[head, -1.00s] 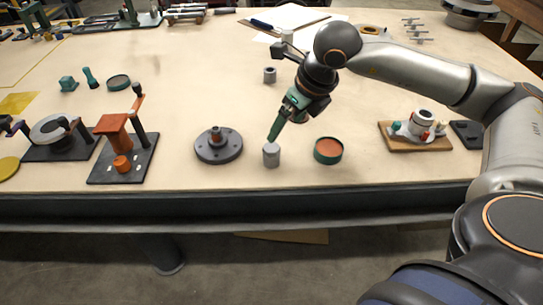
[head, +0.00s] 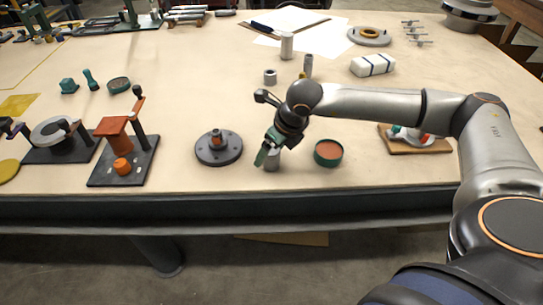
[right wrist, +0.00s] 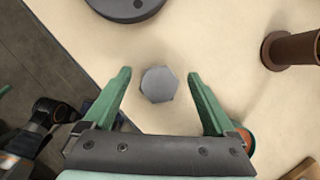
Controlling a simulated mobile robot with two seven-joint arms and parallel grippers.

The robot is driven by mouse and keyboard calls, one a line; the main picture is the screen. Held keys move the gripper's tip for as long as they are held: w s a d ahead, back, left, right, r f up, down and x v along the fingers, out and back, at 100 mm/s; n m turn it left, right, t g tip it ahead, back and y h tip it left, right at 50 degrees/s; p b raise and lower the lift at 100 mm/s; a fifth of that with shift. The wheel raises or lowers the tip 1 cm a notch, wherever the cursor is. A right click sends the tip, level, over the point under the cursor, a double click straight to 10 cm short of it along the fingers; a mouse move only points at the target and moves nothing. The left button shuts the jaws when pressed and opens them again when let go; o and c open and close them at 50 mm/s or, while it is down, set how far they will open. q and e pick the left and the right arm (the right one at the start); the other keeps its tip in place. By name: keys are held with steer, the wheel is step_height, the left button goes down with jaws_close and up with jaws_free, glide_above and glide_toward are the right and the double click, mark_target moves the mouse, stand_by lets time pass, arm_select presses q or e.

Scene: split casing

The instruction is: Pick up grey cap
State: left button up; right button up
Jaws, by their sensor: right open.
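The grey cap, which I take to be the small grey cylinder (head: 273,164), stands near the front of the table, partly hidden by my right gripper (head: 264,157). In the right wrist view the grey piece (right wrist: 158,85) shows a many-sided top between the two green fingers. My right gripper (right wrist: 159,74) is open, with one finger on each side of the piece and visible gaps on both sides. Whether the fingertips are level with it is unclear. My left gripper is out of view.
A dark round flange (head: 218,156) stands left of the cap, and a green tin with an orange inside (head: 328,158) stands right. A smaller grey cylinder (head: 270,76) stands farther back. The table's front edge (head: 250,190) is near.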

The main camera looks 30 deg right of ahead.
steer(key=shift+c, duration=0.3)
jaws_close()
stand_by(0.4)
steer(key=shift+r, duration=0.1)
